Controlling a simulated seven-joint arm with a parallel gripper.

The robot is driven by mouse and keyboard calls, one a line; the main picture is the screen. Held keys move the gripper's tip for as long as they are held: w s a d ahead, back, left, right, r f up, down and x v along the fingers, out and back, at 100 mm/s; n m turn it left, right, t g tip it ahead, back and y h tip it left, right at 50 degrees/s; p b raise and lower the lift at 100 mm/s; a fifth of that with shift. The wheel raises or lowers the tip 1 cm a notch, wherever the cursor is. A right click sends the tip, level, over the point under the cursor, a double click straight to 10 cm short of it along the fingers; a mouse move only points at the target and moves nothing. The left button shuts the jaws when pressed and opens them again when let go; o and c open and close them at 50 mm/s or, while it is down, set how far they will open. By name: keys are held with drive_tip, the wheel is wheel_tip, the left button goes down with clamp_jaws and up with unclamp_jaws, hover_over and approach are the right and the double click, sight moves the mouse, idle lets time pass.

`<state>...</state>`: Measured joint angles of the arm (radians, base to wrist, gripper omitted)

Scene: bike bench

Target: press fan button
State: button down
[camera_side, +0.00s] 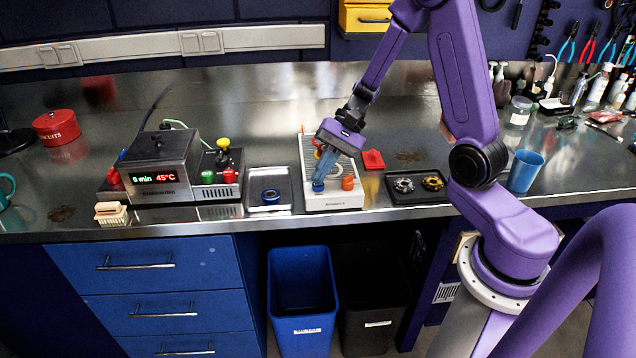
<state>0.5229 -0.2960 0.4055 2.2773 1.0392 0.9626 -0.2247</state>
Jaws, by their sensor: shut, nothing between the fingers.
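A pale box (333,202) with a ribbed grille top stands near the bench's front edge. On its front part are a blue button (318,187) at left and an orange button (348,183) at right. No readable label shows which of them is the fan button. My gripper (321,176) is shut and empty, pointing down over the box. Its fingertips are just above or at the blue button; I cannot tell whether they touch. The gripper hides part of the grille.
Left of the box are a tray with a blue ring (270,196) and a heater-like unit (160,170) with a display. To the right are a red block (373,160), a black tray (392,198) with round parts and a blue cup (525,171). Blue and black bins stand below.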

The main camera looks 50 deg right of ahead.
drive_tip(key=shift+f, duration=0.3)
drive_tip(key=shift+r, duration=0.4)
idle(0.4)
drive_tip(key=shift+r, duration=3.05)
